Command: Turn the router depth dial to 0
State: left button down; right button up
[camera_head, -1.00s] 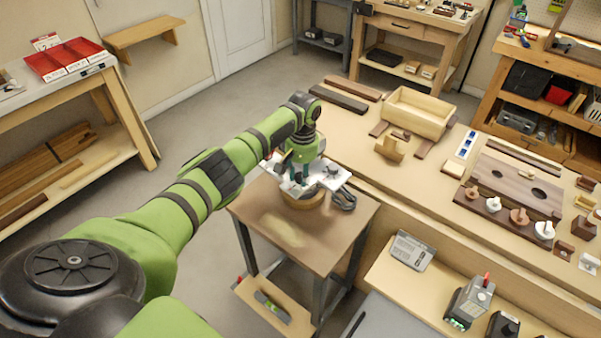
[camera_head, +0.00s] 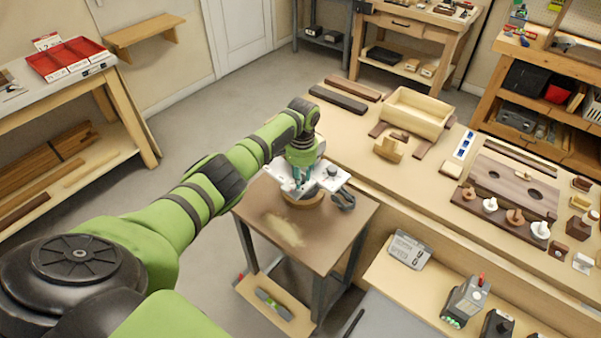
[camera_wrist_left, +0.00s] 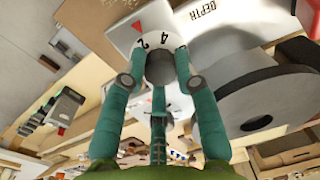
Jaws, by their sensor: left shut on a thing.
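The router (camera_head: 332,179), with a white top plate, sits on a round wooden piece on the small brown-topped table (camera_head: 345,225). In the left wrist view, its depth dial (camera_wrist_left: 160,43) has a white rim printed with 4 and 2 and a grey knob in the middle. A red triangle mark (camera_wrist_left: 137,27) is beside the rim, close to the 4. The word DEPTH (camera_wrist_left: 203,14) is on the white plate. My left gripper (camera_wrist_left: 160,80) is shut around the dial's knob; it also shows over the router in the head view (camera_head: 300,180). The 0 is not visible.
A long workbench (camera_head: 345,120) to the right holds a wooden box (camera_head: 418,112) and a board with several knobs (camera_head: 505,210). A grey device (camera_head: 408,250) sits on the lower shelf at right. Open floor (camera_head: 225,120) lies behind the small table.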

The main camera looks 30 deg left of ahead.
pick_arm(q)
jog(key=m, duration=0.2)
jog(key=shift+m, duration=0.4)
jog(key=m, duration=0.3)
jog(key=shift+m, duration=0.3)
jog(key=m, duration=0.6)
jog(key=shift+t, duration=0.3)
jog(key=c, duration=1.2)
grip_release()
jog(key=shift+r, duration=0.1)
notch_tip(320, 180, up, 12)
jog(key=shift+s, duration=0.3)
